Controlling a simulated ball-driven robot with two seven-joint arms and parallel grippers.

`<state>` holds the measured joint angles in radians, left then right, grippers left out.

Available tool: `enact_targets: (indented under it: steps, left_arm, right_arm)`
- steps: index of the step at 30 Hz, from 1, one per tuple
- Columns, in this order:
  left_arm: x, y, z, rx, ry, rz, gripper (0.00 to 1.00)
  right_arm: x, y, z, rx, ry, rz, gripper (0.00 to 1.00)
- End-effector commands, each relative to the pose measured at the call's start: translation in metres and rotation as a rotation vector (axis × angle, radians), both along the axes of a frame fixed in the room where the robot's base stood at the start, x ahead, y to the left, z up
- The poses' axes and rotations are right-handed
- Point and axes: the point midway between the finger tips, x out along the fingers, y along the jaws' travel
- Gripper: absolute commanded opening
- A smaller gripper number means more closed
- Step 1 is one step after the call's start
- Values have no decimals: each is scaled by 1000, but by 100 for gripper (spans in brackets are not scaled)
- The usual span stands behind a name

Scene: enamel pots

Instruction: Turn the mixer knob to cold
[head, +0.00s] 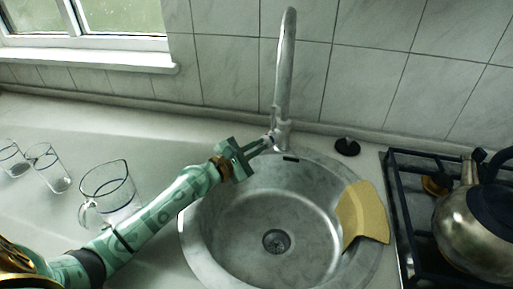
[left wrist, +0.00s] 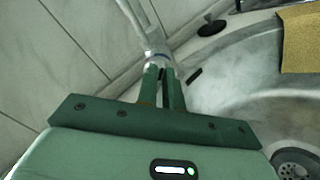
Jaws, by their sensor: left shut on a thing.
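The mixer tap (head: 285,80) is a tall grey metal spout behind the round sink. Its knob (head: 270,137) sits low on the left side of the tap body. My left gripper (head: 263,144) reaches in from the left and its fingertips are shut on the knob. In the left wrist view the two green fingers (left wrist: 163,85) run up to the base of the tap (left wrist: 156,45), close together. The fingertips hide most of the knob, so its turn angle cannot be told. My right gripper is not in view.
The metal sink (head: 215,215) has a yellow cloth (head: 362,215) over its right edge. A black plug (head: 347,146) lies behind it. A kettle (head: 465,230) stands on the hob (head: 405,215) at right. A glass jug (head: 112,190) and two glasses (head: 50,170) stand at left.

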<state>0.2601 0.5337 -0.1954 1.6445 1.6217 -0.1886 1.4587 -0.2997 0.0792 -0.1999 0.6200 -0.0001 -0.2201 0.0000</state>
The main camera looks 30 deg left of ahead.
Motion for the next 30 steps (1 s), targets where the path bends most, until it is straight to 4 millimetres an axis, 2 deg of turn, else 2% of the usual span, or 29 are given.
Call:
enact_targets:
  steps: [10,11,12,13,22,26,30]
  left_arm:
    - [0,0,-1,6,0,-1,0]
    - [0,0,-1,6,0,-1,16]
    - [0,0,-1,6,0,-1,28]
    - [0,0,-1,6,0,-1,30]
    - [-3,1,-1,4,0,0,30]
    - [-20,7,-2,6,2,0,30]
    - [-45,16,-3,8,3,-2,30]
  right_arm:
    - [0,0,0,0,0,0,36]
    - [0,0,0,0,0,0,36]
    - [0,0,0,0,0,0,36]
    - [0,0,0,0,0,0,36]
    - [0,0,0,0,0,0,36]
    - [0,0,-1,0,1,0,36]
    - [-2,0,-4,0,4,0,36]
